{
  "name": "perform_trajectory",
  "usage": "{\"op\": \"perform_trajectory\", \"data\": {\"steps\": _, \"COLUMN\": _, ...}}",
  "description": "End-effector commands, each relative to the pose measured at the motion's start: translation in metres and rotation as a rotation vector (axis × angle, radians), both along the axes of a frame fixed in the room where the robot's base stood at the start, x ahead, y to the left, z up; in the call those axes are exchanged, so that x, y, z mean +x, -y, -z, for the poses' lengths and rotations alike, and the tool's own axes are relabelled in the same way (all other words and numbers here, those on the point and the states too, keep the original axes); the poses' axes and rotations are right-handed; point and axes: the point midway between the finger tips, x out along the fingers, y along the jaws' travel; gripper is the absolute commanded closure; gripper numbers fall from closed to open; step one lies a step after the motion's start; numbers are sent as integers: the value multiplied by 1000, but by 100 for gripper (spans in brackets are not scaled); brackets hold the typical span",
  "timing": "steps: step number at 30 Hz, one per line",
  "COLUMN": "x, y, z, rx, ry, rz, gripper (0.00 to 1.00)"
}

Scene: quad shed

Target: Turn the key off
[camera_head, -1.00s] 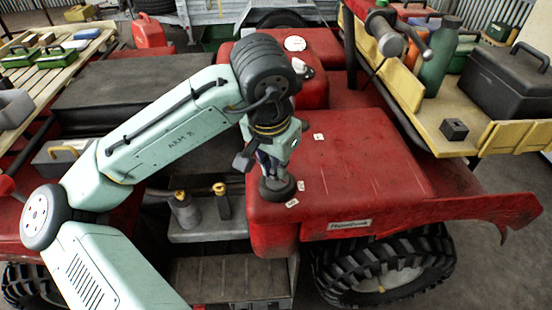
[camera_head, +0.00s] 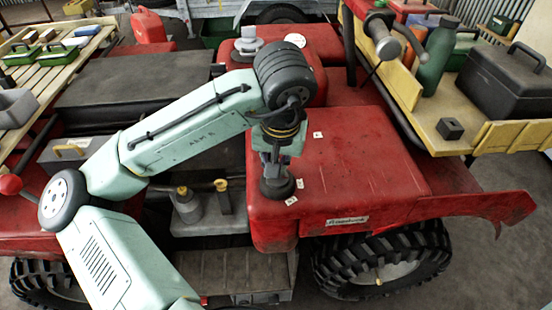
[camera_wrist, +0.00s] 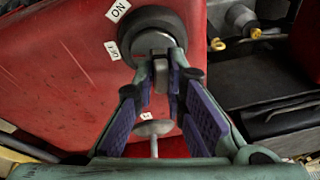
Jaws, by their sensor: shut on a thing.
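The key (camera_wrist: 160,74) is a small grey piece standing out of a round switch with a black ring (camera_wrist: 150,22) on the red bodywork. A white ON label (camera_wrist: 118,10) and an OFF label (camera_wrist: 112,50) sit beside the ring in the wrist view. My gripper (camera_wrist: 162,66) is shut on the key, one finger on each side. In the head view my gripper (camera_head: 273,168) points down at the switch (camera_head: 277,188), with the two labels to its right. The fingers partly hide the key, so its exact angle is unclear.
A metal knob on a stem (camera_wrist: 153,128) rises from the red panel near my fingers. Two yellow-topped fittings (camera_head: 188,204) stand left of the switch. The red panel (camera_head: 365,165) to the right is mostly clear. A shelf with a dark toolbox (camera_head: 505,80) stands at the right.

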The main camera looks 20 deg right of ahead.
Motion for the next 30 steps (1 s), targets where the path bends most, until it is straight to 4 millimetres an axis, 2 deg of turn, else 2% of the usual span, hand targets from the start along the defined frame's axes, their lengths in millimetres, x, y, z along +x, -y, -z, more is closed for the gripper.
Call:
{"op": "perform_trajectory", "data": {"steps": 8, "x": 2, "y": -1, "z": -1, "rx": 2, "ry": 5, "rz": -14, "gripper": 100}}
{"op": "perform_trajectory", "data": {"steps": 21, "x": 2, "y": -2, "z": -2, "rx": 5, "ry": 4, "rz": -220, "gripper": 100}}
{"op": "perform_trajectory", "data": {"steps": 30, "x": 2, "y": -2, "z": 0, "rx": 4, "ry": 6, "rz": -254, "gripper": 100}}
